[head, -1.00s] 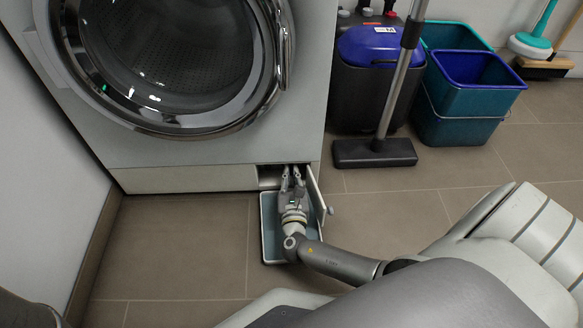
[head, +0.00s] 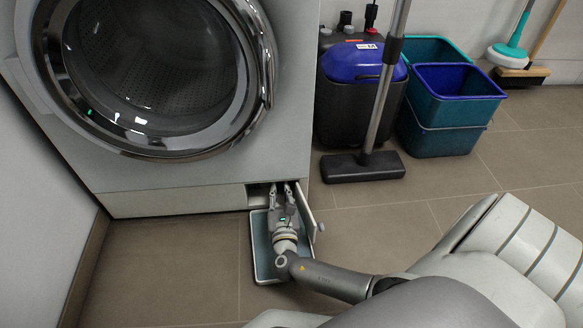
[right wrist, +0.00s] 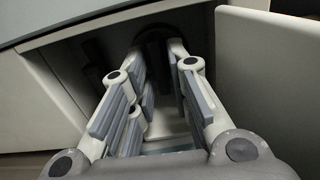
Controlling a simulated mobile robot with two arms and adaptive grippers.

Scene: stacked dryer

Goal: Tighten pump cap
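The pump cap looks to be the dark round shape (right wrist: 152,47) deep in the low opening, seen in the right wrist view between and beyond my fingertips. It is in shadow, and its seating cannot be told. In the head view the arm hides it. My right gripper (head: 281,187) reaches into the opening at the bottom right of the dryer front. In the right wrist view the gripper (right wrist: 157,60) has its fingers apart, with a gap between them, one on each side of the cap. Contact with the cap cannot be told. My left gripper is out of view.
The small flap door (head: 307,208) stands open just right of my right gripper. A shallow tray (head: 262,262) lies on the floor under the arm. The dryer (head: 180,180) rises behind. A floor brush (head: 362,166) and buckets (head: 452,105) stand right; floor at left is clear.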

